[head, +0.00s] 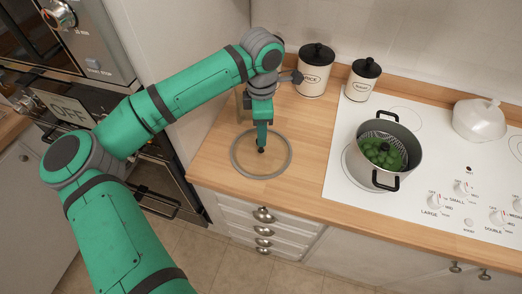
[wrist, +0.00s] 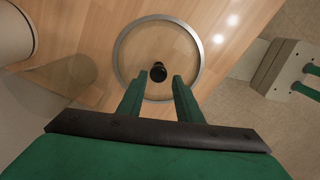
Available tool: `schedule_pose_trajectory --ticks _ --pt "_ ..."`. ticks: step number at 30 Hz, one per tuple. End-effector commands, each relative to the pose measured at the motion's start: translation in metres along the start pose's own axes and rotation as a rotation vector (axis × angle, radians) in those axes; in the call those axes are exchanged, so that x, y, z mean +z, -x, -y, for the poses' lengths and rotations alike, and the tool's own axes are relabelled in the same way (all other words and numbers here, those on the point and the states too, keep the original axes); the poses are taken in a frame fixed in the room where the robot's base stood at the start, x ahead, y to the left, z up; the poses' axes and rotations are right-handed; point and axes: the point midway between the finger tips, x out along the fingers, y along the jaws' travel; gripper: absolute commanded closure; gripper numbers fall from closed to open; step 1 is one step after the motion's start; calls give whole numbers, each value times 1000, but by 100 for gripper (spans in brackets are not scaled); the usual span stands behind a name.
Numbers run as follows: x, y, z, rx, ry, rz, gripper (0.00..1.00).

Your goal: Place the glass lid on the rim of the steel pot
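The glass lid (head: 239,163) lies on the wooden counter left of the cooktop, a clear disc with a grey metal rim and a black knob. In the wrist view its rim (wrist: 121,46) and black knob (wrist: 158,72) show from above. My gripper (head: 262,140) is right over the lid, pointing down. In the wrist view my gripper (wrist: 160,82) has its two fingers apart, with the knob just beyond the tips and nothing held. The steel pot (head: 411,163) stands on the white cooktop, uncovered, with black handles and a steamer insert holding green pieces.
Two white canisters with black lids, a larger one (head: 314,78) and a smaller one (head: 359,87), stand at the counter's back. A white lidded dish (head: 479,122) sits at the cooktop's back right. Counter between lid and cooktop (head: 308,150) is clear.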

Motion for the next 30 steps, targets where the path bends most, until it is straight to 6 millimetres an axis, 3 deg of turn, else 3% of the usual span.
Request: schedule_pose_trajectory --ticks 7,16,26,30 --pt "0 -17 0 -1 -1 2 68" --pt "-1 -56 -3 0 -1 3 68" --pt "-1 -63 -3 0 -1 2 68" --pt "-1 -62 -3 1 -1 2 99"
